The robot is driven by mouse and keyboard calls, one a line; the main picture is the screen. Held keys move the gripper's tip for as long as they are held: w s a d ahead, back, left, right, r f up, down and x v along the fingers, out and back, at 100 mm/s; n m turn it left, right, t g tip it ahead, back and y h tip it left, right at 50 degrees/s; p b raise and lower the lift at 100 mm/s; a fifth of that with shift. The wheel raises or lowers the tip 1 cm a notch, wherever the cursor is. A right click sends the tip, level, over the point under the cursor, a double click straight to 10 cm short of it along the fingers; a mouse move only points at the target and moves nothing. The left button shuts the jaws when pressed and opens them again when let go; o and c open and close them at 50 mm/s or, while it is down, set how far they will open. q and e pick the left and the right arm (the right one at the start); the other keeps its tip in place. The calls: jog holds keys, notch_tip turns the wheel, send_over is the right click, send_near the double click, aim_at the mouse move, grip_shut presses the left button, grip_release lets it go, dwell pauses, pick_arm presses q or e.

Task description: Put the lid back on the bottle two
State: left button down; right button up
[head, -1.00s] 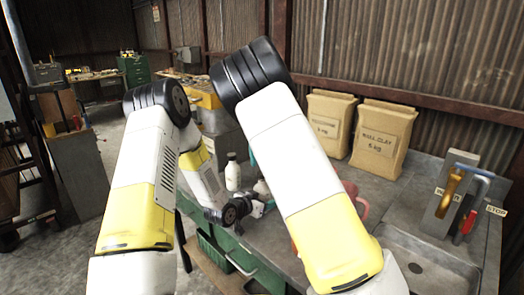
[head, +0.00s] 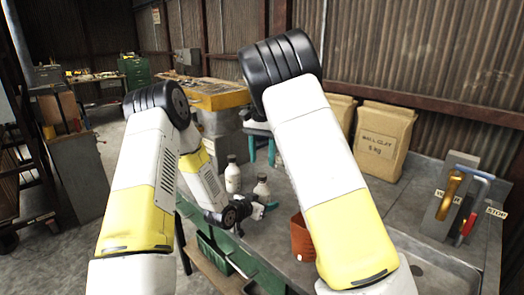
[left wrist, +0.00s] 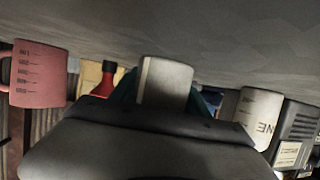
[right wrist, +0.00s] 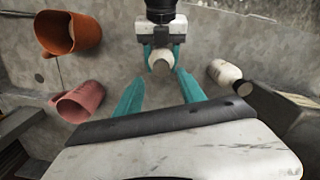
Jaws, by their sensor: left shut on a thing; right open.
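A white bottle (head: 262,190) stands on the bench between the teal fingers of my left gripper (head: 262,206), which is shut on it. It fills the middle of the left wrist view (left wrist: 166,82). In the right wrist view its pale top (right wrist: 161,58) shows; I cannot tell whether a lid is on it. A second white bottle (head: 233,177) with a dark cap stands beside it; it also shows in the right wrist view (right wrist: 222,73). My right gripper (head: 261,160) is open and empty above and behind the bottles. Its spread fingers face the held bottle in the right wrist view (right wrist: 159,78). No loose lid shows.
Two clay bags (head: 385,140) stand at the wall.

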aim_at(262, 175)
jog(key=n, duration=0.4)
jog(key=shift+r+n, duration=0.25)
jog(key=shift+n, duration=0.15)
jog(key=n, duration=0.6)
jog(key=shift+r+n, duration=0.25)
jog(key=shift+n, duration=0.05)
jog(key=n, duration=0.6)
jog(key=shift+r+n, duration=0.3)
jog(key=shift+r, duration=0.05)
jog(key=n, duration=0.4)
jog(key=shift+r+n, duration=0.25)
jog(key=shift+n, duration=0.05)
jog(key=shift+f, duration=0.1)
jog(key=shift+f, duration=3.9)
jog(key=shift+c, duration=0.2)
